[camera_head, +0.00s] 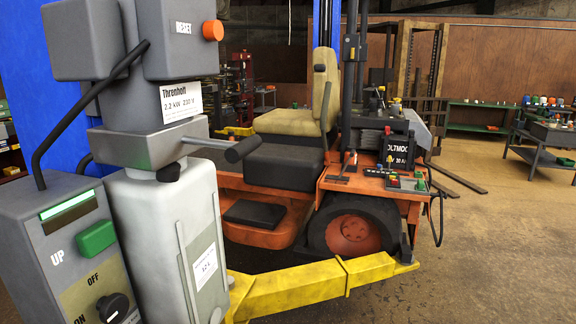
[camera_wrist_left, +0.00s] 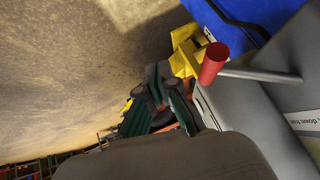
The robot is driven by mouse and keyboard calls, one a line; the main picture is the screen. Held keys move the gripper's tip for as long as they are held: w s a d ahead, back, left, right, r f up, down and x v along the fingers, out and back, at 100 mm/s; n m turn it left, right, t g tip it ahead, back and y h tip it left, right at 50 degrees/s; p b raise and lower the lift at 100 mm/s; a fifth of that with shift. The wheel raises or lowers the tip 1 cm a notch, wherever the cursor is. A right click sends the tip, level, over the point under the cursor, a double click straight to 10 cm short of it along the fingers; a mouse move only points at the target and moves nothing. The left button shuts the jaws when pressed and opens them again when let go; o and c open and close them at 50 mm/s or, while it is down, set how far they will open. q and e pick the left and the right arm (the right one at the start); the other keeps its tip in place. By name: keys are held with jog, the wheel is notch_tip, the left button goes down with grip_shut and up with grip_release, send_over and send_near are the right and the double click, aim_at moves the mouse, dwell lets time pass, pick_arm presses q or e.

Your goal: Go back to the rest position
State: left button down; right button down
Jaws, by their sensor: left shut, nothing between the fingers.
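My left gripper (camera_wrist_left: 160,103) shows in the left wrist view, its dark fingers with green parts shut and empty. It is beside the grey lift housing (camera_wrist_left: 229,108) and close to a red-ended grey lever (camera_wrist_left: 213,64); I see no clear contact. Neither gripper shows in the head view. There, the grey lift power unit (camera_head: 160,225) stands at the left. The control box (camera_head: 75,235) beside it has a green UP button (camera_head: 96,238) and a black OFF/ON knob (camera_head: 113,307).
A blue lift post (camera_head: 52,85) rises at the left. Green benches (camera_head: 478,126) stand at the back right. The brown floor (camera_head: 500,250) at the right is clear.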

pick_arm(q)
jog(key=s+a+f+n+g, duration=0.15)
jog(key=s+f+g, duration=0.4)
jog(key=s, duration=0.55)
notch_tip(320, 180, down, 28)
jog(key=s+b, duration=0.1)
jog(key=s, duration=0.1)
jog(key=s+a+f+g, duration=0.1)
jog(key=s+a+f, duration=0.1)
jog(key=s+f, duration=1.4)
jog(key=shift+s+a+f+g+b, duration=0.2)
jog(key=shift+s+a+g+b, duration=0.05)
jog(key=shift+g+b, duration=0.15)
